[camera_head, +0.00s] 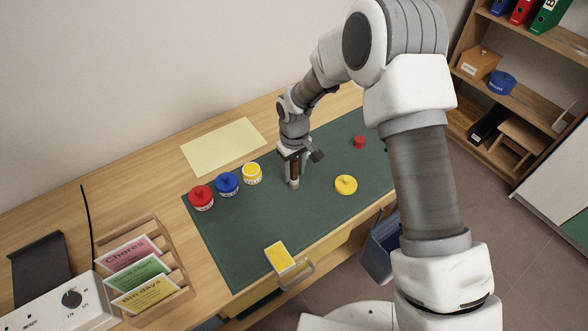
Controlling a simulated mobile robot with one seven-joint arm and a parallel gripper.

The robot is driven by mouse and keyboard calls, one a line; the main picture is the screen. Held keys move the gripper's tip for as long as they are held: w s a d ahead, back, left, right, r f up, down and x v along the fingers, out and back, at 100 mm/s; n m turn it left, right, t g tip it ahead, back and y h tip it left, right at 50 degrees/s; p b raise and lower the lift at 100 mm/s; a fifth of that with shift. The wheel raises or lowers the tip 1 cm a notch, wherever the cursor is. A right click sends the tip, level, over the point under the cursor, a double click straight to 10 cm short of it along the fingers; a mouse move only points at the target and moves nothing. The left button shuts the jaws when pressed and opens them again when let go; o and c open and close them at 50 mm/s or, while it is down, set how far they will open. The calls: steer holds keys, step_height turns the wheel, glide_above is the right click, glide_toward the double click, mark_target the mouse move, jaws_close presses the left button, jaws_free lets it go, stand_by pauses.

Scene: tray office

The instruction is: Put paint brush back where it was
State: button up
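My gripper (292,165) points down over the green mat (240,225), right of the paint jars. A narrow upright brown piece with a pale lower end, possibly the paint brush (294,170), shows at its fingers. They cover much of it, and I cannot tell whether they grip it or whether its lower end touches the mat. A red jar (201,198), a blue jar (227,184) and a yellow jar (252,174) stand in a row. The yellow jar looks open. A yellow lid-like disc with a knob (346,184) lies right of my gripper.
A small red object (359,142) is on the mat's far right. A pale yellow sheet (223,146) lies behind the jars. A wooden card rack (170,262) stands left. Shelves (540,100) are at the right.

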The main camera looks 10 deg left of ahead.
steer(key=shift+o, duration=0.5)
